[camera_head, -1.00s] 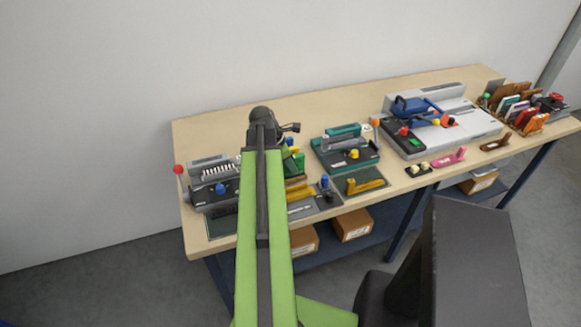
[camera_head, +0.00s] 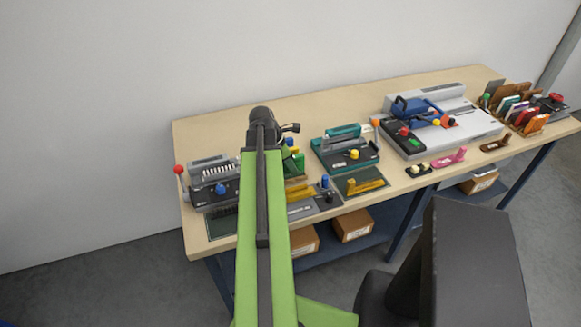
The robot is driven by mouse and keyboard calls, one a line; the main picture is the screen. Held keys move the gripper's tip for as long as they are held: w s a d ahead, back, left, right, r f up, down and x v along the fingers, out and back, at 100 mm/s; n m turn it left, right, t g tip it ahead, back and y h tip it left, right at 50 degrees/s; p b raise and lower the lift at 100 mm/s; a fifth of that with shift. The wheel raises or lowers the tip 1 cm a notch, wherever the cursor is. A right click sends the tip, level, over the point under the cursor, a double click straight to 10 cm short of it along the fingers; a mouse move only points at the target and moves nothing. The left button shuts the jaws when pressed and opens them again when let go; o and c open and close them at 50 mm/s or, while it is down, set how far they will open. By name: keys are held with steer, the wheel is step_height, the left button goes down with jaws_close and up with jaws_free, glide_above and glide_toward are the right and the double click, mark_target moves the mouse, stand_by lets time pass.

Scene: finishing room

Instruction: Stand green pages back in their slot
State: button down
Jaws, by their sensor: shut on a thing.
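My gripper (camera_head: 290,130) is at the far end of my green arm, above the left half of the bench. My wrist and arm hide most of it. It is shut, and a green piece (camera_head: 298,163) that looks like the green pages shows just below it, partly hidden by the arm. I cannot make out the fingers or how the pages sit between them. A brown slotted rack (camera_head: 535,124) with several coloured upright pages stands at the bench's far right end, well away from my gripper. Which slot is free is too small to tell.
The wooden bench (camera_head: 330,104) is bare along the wall. A grey punch machine (camera_head: 215,190), a teal machine (camera_head: 345,152) and a large grey machine (camera_head: 465,128) stand in a row. Small pink and brown tools lie at the front edge. Boxes (camera_head: 352,226) sit on the shelf below.

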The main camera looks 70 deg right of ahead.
steer(key=shift+f+b, duration=0.7)
steer(key=c, duration=1.6)
jaws_free()
steer(key=shift+c, duration=0.2)
steer(key=shift+r, duration=0.1)
steer(key=p+v, duration=1)
steer(key=v, duration=0.1)
steer(key=shift+r, duration=0.1)
